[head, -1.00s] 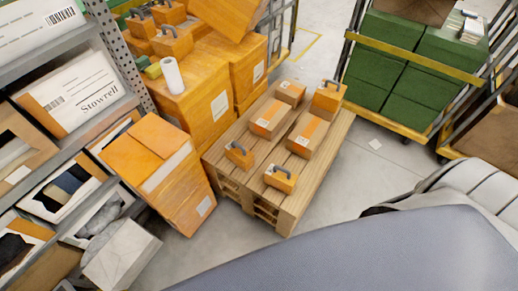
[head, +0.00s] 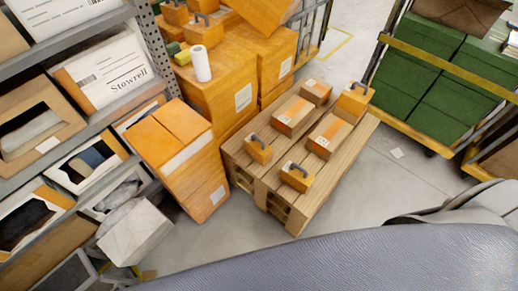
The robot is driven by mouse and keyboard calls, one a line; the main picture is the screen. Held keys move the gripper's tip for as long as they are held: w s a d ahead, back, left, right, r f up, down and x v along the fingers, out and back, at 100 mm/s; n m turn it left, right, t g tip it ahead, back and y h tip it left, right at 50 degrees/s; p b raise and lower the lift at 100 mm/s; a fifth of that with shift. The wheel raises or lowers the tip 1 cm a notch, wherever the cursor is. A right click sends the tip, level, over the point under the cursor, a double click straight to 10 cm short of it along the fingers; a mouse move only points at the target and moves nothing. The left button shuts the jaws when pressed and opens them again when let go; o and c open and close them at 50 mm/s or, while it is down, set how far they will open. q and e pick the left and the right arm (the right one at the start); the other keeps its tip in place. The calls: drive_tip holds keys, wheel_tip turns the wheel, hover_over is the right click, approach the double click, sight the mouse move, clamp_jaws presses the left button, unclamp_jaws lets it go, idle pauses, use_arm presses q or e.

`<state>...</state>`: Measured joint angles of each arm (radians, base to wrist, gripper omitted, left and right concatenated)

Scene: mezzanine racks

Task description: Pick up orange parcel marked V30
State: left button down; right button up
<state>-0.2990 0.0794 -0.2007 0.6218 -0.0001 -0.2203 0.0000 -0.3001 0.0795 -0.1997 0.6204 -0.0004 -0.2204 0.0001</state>
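A wooden pallet (head: 318,189) on the floor holds several small items. Three are brown parcels with an orange band: one at the back (head: 317,92), one at the left (head: 293,117) and one at the right (head: 328,137). Three are orange blocks with grey handles: one at the left edge (head: 258,151), one at the front (head: 297,177) and one at the back right corner (head: 353,102). White labels show on some parcels, but no V30 marking is readable. Neither gripper is in view; a grey part of my own body fills the bottom foreground.
Tall orange boxes (head: 180,160) stand left of the pallet, with more orange cartons (head: 223,90) behind. A grey shelf rack (head: 92,35) with cartons lines the left. A cart with green boxes (head: 445,105) stands at the right.

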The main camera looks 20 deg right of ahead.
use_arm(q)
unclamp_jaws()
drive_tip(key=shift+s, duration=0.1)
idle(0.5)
